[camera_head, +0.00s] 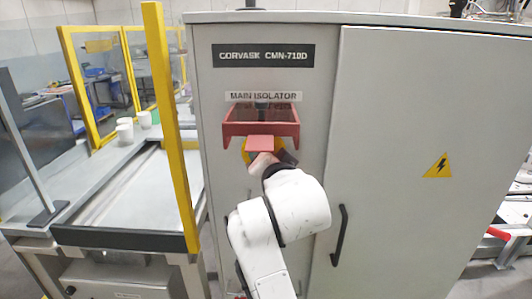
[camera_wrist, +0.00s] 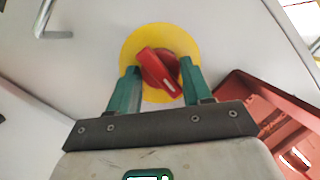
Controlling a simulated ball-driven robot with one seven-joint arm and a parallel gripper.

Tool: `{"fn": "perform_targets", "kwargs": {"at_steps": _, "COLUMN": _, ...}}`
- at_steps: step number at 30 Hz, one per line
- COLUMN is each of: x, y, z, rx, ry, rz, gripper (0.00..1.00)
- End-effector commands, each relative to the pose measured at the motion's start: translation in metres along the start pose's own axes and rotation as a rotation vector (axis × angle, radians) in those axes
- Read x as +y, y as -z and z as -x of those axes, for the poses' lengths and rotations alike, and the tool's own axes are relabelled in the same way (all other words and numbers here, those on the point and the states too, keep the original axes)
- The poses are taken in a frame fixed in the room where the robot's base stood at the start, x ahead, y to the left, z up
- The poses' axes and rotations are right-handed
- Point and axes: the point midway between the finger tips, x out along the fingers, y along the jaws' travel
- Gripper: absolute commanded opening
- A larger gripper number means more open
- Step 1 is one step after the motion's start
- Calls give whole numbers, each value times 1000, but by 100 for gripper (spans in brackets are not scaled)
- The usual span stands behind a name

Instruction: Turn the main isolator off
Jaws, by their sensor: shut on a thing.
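The main isolator is a red rotary knob (camera_wrist: 158,70) on a round yellow plate (camera_wrist: 131,52) on the grey cabinet front. In the wrist view the knob's grip bar lies diagonally, from upper left to lower right. My gripper (camera_wrist: 160,76) has its two green fingers on either side of the knob and is shut on it. In the head view my gripper (camera_head: 266,160) is at the yellow plate (camera_head: 249,152), below the "MAIN ISOLATOR" label (camera_head: 263,96); the knob is mostly hidden there.
A red guard frame (camera_head: 232,129) juts out just above the knob; it shows at the right in the wrist view (camera_wrist: 245,92). A dark door handle (camera_head: 340,235) is to the lower right. A yellow post (camera_head: 170,120) and a conveyor bench (camera_head: 140,195) stand at left.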

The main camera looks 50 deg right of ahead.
Motion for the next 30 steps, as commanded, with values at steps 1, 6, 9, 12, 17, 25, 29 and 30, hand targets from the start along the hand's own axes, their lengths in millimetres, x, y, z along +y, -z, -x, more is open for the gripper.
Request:
{"fn": "perform_targets", "kwargs": {"at_steps": 1, "x": 0, "y": 2, "z": -1, "rx": -1, "ry": -9, "rz": 19, "gripper": 19}}
{"fn": "perform_targets", "kwargs": {"at_steps": 6, "x": 0, "y": 2, "z": -1, "rx": -3, "ry": -21, "rz": 67, "gripper": 19}}
{"fn": "perform_targets", "kwargs": {"at_steps": 9, "x": 0, "y": 2, "z": -1, "rx": -5, "ry": -26, "rz": 86, "gripper": 19}}
{"fn": "perform_targets", "kwargs": {"at_steps": 12, "x": 0, "y": 2, "z": -1, "rx": -6, "ry": -30, "rz": 101, "gripper": 19}}
{"fn": "perform_targets", "kwargs": {"at_steps": 17, "x": -1, "y": 2, "z": -1, "rx": -6, "ry": -33, "rz": 113, "gripper": 19}}
{"fn": "perform_targets", "kwargs": {"at_steps": 25, "x": -1, "y": 2, "z": -1, "rx": -6, "ry": -35, "rz": 121, "gripper": 19}}
{"fn": "perform_targets", "kwargs": {"at_steps": 29, "x": -1, "y": 2, "z": -1, "rx": -6, "ry": -34, "rz": 121, "gripper": 19}}
{"fn": "perform_targets", "kwargs": {"at_steps": 30, "x": -1, "y": 2, "z": -1, "rx": -5, "ry": -34, "rz": 120, "gripper": 19}}
